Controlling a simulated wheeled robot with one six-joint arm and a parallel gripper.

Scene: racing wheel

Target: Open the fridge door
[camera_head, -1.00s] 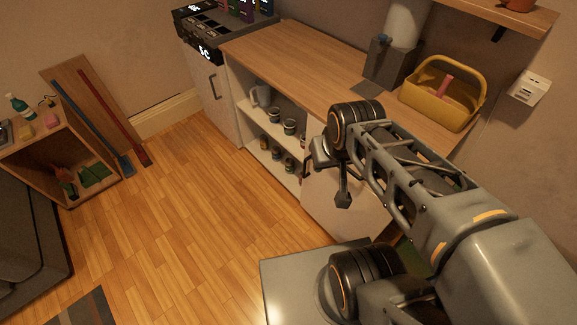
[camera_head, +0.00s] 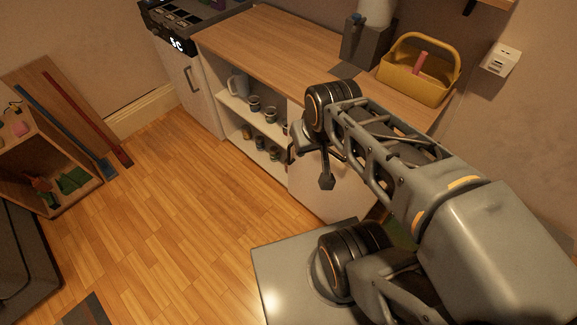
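A white cabinet door (camera_head: 190,90) with a dark upright handle (camera_head: 189,79) is shut at the far left end of the counter. A lit display reading "5C" (camera_head: 176,45) sits above it, so this looks like the fridge. My gripper (camera_head: 321,172) hangs in front of the counter's right part, pointing down and well to the right of that handle. It appears empty. Its fingers are small and partly hidden by my wrist, so their spacing is unclear. A second white door (camera_head: 326,196) is behind my gripper, partly covered.
Open shelves (camera_head: 254,128) hold a jug (camera_head: 238,84) and several jars. A yellow basket (camera_head: 417,78) stands on the wooden counter (camera_head: 270,45). The wood floor (camera_head: 175,205) to the left is clear. A wooden box (camera_head: 45,170) and leaning poles stand at the left wall.

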